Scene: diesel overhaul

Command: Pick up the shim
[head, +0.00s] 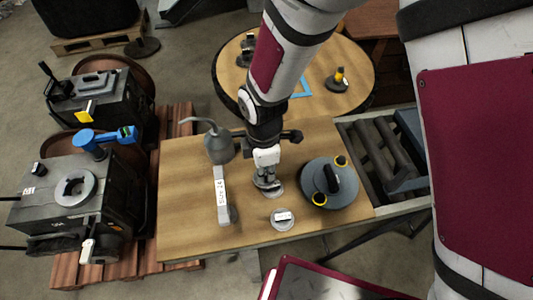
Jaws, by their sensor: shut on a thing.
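My gripper (268,184) points down over the wooden workbench (185,215), near its middle. Its fingers are shut on a small, flat, round grey piece, which I take to be the shim (277,192). The gripper hides part of this piece, and I cannot tell whether it touches the bench. A second grey disc (283,227) with a white label lies just in front of it on the bench.
Left of my gripper are a labelled grey bar (222,200) and an oil can (219,148). To the right is a dark round plate (345,195) with yellow-ringed parts. A round table (350,65) stands behind, and engine blocks (75,190) stand at left. The bench's front left is clear.

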